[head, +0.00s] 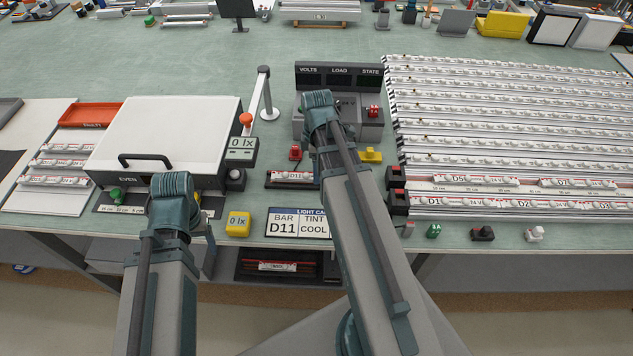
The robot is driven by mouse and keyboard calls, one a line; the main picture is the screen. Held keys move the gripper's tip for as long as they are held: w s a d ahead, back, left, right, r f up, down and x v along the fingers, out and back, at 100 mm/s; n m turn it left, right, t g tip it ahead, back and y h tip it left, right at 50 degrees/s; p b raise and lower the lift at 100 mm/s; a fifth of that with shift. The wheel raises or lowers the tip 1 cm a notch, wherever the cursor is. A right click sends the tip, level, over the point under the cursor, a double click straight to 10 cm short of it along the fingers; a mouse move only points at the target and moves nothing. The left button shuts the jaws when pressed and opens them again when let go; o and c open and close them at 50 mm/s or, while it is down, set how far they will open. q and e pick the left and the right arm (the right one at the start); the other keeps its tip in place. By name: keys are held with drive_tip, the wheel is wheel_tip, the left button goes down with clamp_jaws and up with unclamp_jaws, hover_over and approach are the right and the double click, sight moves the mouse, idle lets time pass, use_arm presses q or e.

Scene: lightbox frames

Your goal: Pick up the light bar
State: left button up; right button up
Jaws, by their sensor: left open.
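A short white light bar (291,175) with red-and-white end labels lies in a dark holder on the bench, left of my right arm. Its label seems to read D11, and the arm covers its right end. My left gripper (206,238) is partly hidden behind my left arm at the bench's front edge, open and apart from the bar. My right arm reaches over the bench right of the bar; its gripper is hidden.
A rack of long rails with light bars (500,130) fills the right. A white-lidded box (165,128) with a black handle stands left. Another bar (277,267) lies in a dark tray below the bench.

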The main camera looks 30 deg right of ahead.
wheel_tip(320, 180, down, 3)
drive_tip(key=shift+r+b, duration=0.1)
drive_tip(key=shift+b, duration=0.8)
use_arm(q)
wheel_tip(320, 180, down, 3)
drive_tip(key=shift+r, duration=0.2)
use_arm(e)
drive_tip(key=shift+r, duration=0.1)
clamp_jaws()
